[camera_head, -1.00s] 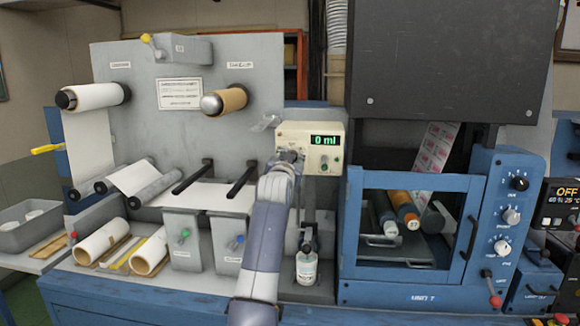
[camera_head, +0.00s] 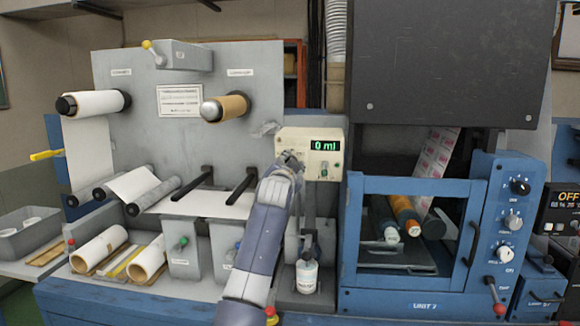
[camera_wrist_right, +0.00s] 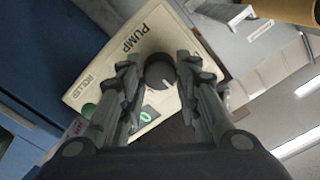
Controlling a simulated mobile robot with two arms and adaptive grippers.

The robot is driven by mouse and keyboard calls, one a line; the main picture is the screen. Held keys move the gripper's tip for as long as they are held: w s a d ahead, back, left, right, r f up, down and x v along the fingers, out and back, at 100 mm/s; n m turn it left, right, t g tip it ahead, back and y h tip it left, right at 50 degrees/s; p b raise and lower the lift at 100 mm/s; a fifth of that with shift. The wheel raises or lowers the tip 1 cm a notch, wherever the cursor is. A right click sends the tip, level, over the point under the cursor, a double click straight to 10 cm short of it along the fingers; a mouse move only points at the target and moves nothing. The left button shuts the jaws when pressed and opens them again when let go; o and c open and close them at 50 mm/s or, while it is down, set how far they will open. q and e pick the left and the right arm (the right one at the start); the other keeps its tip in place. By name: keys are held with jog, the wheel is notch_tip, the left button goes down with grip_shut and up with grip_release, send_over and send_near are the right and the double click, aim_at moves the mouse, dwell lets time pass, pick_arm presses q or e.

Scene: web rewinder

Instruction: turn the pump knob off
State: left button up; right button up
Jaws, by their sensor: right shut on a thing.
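The cream pump box (camera_head: 322,163) with a green "0 ml" display (camera_head: 325,146) stands at mid-height in the head view. In the right wrist view its panel, marked PUMP (camera_wrist_right: 133,40), appears tilted, with the dark round pump knob (camera_wrist_right: 160,72) carrying a pale pointer line. My right gripper (camera_head: 290,160) is at the left part of the box front; the arm hides the knob in the head view. In the right wrist view the right gripper's fingers (camera_wrist_right: 161,75) stand on both sides of the knob, shut on it. My left gripper is not in view.
A white bottle (camera_head: 306,275) stands below the pump. A blue framed unit (camera_head: 410,300) is close on the right. Rollers and a brown core roll (camera_head: 232,105) are on the grey panel at the left. Two small levered boxes stand beside my right forearm.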

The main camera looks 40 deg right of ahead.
jog(key=o, duration=1.1)
jog(key=shift+c, duration=0.2)
jog(key=v, duration=0.7)
jog(key=shift+a, duration=0.2)
